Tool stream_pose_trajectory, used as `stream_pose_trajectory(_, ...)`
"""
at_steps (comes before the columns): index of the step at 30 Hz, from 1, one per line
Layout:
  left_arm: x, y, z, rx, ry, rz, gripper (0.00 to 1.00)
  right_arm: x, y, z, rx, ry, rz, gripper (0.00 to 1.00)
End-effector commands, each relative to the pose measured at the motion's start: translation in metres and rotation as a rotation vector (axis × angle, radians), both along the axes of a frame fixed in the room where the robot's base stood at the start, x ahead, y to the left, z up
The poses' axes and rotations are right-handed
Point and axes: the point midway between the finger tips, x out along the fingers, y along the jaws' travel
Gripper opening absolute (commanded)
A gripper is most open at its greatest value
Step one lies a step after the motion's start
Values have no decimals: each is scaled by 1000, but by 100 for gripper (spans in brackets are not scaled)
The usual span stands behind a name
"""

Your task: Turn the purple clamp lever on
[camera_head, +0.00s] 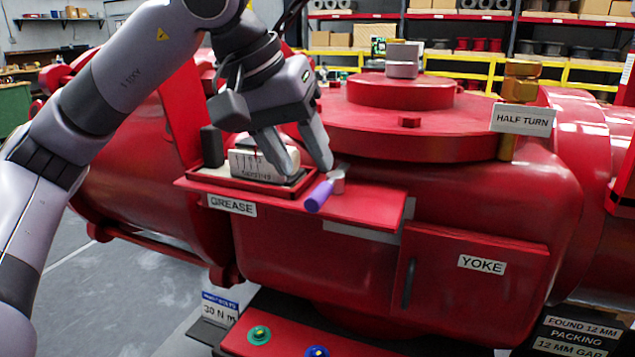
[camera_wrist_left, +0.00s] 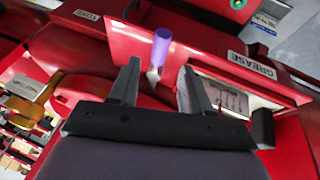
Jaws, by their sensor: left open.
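The purple clamp lever (camera_head: 319,196) sits at the right part of the red shelf, next to a small grey metal pivot (camera_head: 338,182). Its purple handle points toward the front. In the left wrist view the purple lever (camera_wrist_left: 161,47) shows ahead of and between the fingers. My left gripper (camera_head: 311,170) comes down from above, just behind the lever. Its two fingers are apart with nothing between them. The left gripper also shows in the left wrist view (camera_wrist_left: 158,80). I do not see my right gripper.
A gauge block (camera_head: 262,165) in a red tray stands left of the lever on the shelf (camera_head: 360,205), labelled GREASE (camera_head: 232,205). A YOKE panel (camera_head: 475,275) is lower right. A HALF TURN sign (camera_head: 523,120) stands at the right by a brass part (camera_head: 519,85).

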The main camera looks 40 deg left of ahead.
Motion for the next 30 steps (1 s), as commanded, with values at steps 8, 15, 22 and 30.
stream_pose_trajectory(8,17,-6,-37,-2,3,0,48,0,1,-2,2,0,0,33)
stream_pose_trajectory(15,21,-7,-44,-3,0,0,48,1,1,-1,4,0,0,33)
stream_pose_trajectory(22,21,-8,-44,-4,1,-1,22,1,1,-1,5,0,-1,33)
stream_pose_trajectory(30,21,-8,-44,-4,1,0,0,1,2,-1,6,-1,-3,33)
